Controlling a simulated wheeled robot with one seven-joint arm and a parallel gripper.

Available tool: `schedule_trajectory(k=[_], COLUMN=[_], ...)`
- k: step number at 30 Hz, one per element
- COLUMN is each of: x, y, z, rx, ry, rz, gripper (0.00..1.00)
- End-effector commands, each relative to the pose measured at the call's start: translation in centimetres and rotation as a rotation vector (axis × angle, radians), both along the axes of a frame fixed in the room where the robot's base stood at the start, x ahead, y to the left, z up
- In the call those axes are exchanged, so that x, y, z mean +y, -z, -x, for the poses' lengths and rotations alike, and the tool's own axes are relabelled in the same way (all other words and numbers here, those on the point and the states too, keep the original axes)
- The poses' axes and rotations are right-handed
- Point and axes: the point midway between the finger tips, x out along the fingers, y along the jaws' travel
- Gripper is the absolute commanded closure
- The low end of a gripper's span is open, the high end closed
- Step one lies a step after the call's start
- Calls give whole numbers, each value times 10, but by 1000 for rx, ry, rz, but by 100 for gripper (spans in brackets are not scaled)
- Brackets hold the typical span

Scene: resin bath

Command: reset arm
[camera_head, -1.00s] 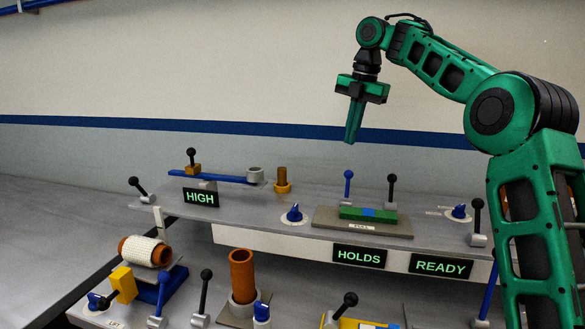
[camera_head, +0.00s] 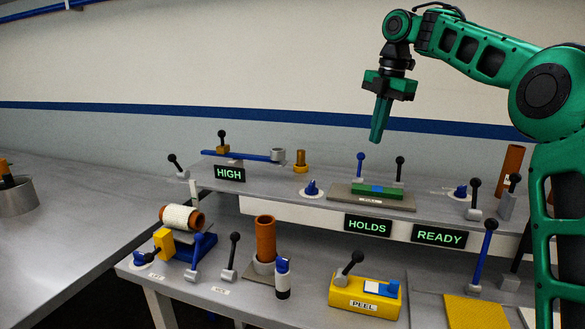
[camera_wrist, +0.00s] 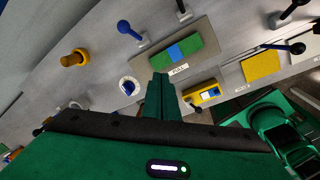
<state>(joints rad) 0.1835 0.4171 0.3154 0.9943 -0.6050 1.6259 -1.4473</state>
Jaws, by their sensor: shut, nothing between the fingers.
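My arm is raised at the right of the head view, green with black joints. My gripper (camera_head: 378,138) points down, its fingers shut together with nothing between them. It hangs in the air above the raised back shelf, clear of everything. In the wrist view my gripper (camera_wrist: 160,82) points toward the shelf, with a green and blue block on a grey plate (camera_wrist: 146,62) beyond its tips.
The raised shelf holds levers, blue knobs and signs reading HIGH (camera_head: 229,174), HOLDS (camera_head: 368,225) and READY (camera_head: 439,235). Below stand an orange tube (camera_head: 265,238), a white roll (camera_head: 182,217) and a yellow PEEL box (camera_head: 364,295). A grey side table (camera_head: 60,250) is at left.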

Motion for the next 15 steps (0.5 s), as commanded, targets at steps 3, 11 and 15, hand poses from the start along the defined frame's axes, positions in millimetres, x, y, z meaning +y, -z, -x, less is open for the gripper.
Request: schedule_trajectory(k=[3, 11, 15], x=[-8, -37, -66], y=[5, 26, 48], z=[15, 66, 113], rx=[25, 88, 120], ry=[119, 537, 880], rz=[-3, -14, -27], gripper=[100, 100, 100])
